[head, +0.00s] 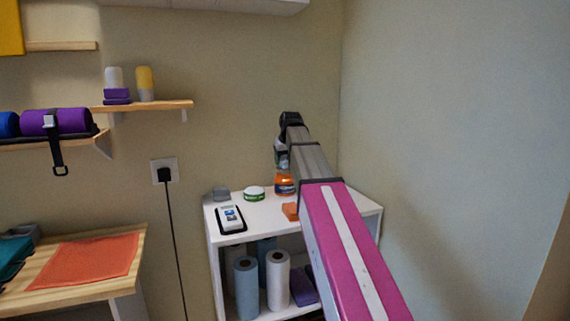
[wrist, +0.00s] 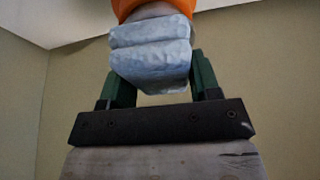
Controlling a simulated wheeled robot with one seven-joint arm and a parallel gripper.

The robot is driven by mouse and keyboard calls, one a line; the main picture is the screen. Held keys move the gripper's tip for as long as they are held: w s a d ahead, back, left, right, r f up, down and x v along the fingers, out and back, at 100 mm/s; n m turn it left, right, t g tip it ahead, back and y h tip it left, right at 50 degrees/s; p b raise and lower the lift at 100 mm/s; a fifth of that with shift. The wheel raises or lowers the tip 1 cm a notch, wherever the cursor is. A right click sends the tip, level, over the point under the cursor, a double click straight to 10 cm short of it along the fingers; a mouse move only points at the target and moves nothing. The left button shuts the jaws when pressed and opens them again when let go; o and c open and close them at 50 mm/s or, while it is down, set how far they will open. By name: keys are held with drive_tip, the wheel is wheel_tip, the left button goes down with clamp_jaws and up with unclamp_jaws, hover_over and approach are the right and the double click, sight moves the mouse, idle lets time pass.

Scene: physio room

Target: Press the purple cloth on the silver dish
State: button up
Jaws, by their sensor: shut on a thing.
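Folded purple cloths (head: 117,96) lie on the wall shelf at left. I see no clear silver dish.
Paper rolls (head: 278,280) stand below. A wall bounds the right side.

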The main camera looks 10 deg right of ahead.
sight(285, 157)
drive_tip(key=shift+r, duration=2.65)
